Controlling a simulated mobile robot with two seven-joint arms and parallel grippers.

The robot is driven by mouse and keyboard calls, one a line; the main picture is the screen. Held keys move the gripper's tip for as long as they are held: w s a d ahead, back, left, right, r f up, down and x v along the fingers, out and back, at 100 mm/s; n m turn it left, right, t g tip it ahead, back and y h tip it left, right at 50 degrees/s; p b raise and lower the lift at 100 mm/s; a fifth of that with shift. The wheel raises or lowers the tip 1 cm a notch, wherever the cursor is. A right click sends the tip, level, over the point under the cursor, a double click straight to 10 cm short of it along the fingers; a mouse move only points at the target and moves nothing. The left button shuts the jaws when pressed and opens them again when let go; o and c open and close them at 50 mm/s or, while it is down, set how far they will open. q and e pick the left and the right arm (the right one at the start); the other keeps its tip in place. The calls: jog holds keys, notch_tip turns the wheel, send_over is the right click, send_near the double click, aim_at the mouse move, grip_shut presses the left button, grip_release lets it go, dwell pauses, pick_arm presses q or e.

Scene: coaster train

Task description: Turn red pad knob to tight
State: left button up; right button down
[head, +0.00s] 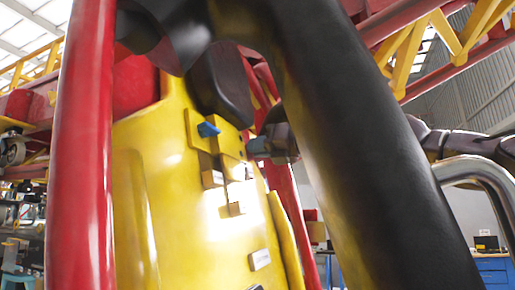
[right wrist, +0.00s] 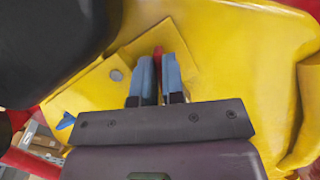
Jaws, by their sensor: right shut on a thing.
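The red knob (right wrist: 158,58) shows in the right wrist view as a narrow red strip on a yellow plate (right wrist: 105,75). My right gripper (right wrist: 158,74) has its two blue fingers on either side of it and is shut on it. In the head view my right gripper (head: 256,146) reaches in from the right to the edge of the yellow seat back (head: 165,190); the red knob cannot be made out there. A blue knob (head: 208,130) sticks out of a second plate to the left; it also shows in the right wrist view (right wrist: 65,121). My left gripper is not in view.
A thick black padded bar (head: 360,150) crosses the right side, close in front of my right arm. A red post (head: 82,150) stands at the left. A bent metal rail (head: 485,170) is at the right edge. Small light blocks (head: 237,209) sit on the seat back.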

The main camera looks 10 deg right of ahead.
jog(key=shift+m, duration=0.4)
jog(key=m+h, duration=0.1)
jog(key=m, duration=0.3)
jog(key=m+h+b, duration=0.1)
jog(key=m, duration=0.4)
jog(key=m+h+b, duration=0.1)
jog(key=m, duration=0.4)
jog(key=shift+w+d+f+h, duration=0.15)
jog(key=shift+f+h, duration=0.15)
jog(key=shift+f, duration=0.05)
jog(key=c, duration=1.2)
grip_release()
